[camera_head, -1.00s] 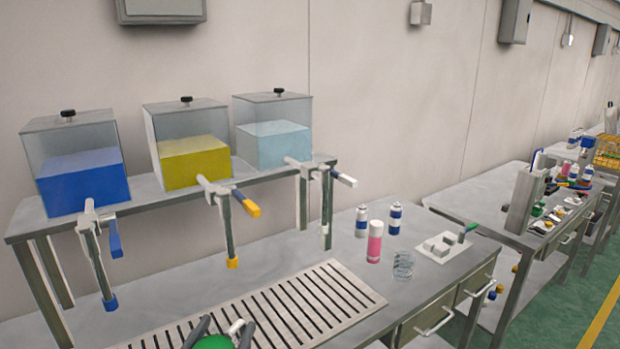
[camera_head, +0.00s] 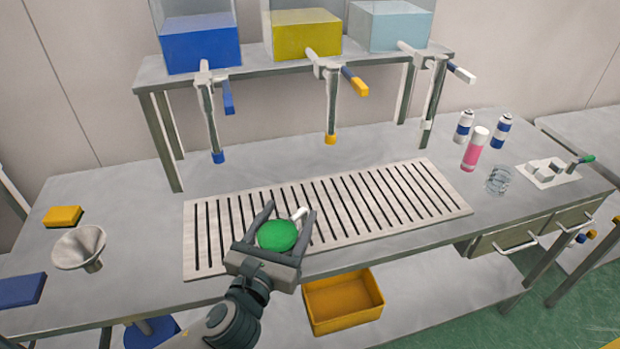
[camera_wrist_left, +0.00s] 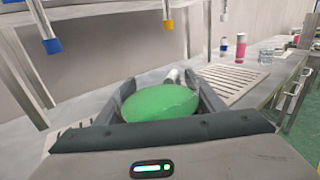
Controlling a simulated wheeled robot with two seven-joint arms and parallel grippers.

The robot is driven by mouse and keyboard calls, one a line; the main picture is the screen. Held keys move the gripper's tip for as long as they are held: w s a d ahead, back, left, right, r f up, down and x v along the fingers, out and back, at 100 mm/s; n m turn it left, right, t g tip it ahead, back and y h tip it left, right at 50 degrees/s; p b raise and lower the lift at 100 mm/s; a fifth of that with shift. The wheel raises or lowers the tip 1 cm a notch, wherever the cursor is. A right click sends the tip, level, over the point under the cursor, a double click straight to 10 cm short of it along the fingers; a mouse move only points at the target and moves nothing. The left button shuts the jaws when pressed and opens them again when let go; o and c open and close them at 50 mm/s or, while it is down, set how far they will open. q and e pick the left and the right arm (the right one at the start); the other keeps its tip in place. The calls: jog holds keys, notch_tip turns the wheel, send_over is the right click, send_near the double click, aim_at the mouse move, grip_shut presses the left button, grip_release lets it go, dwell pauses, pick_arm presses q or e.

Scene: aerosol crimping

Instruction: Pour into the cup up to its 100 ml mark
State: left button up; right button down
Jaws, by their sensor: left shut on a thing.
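My left gripper (camera_head: 289,212) is shut on a rounded green object (camera_head: 278,236) with a small white piece sticking out at its far right side. The gripper holds it over the front part of the slatted drain grate. In the left wrist view the green object (camera_wrist_left: 160,101) sits between the two fingers, and its lower part is hidden. A clear cup (camera_head: 498,180) stands on the bench at the right, apart from the gripper; its markings are too small to read. My right gripper is not in view.
Tanks with blue (camera_head: 200,48), yellow (camera_head: 307,35) and pale liquid (camera_head: 390,28) stand on a shelf with hanging taps. Spray cans, including a pink one (camera_head: 474,150), stand behind the cup. A funnel (camera_head: 80,247) is at left; a yellow bin (camera_head: 343,302) sits below the bench.

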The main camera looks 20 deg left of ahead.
aim_at(276, 248)
pick_arm(q)
jog(key=s, duration=0.2)
jog(key=s+f, duration=0.1)
jog(key=s, duration=0.3)
jog(key=shift+s+f, duration=0.2)
jog(key=shift+f, duration=0.2)
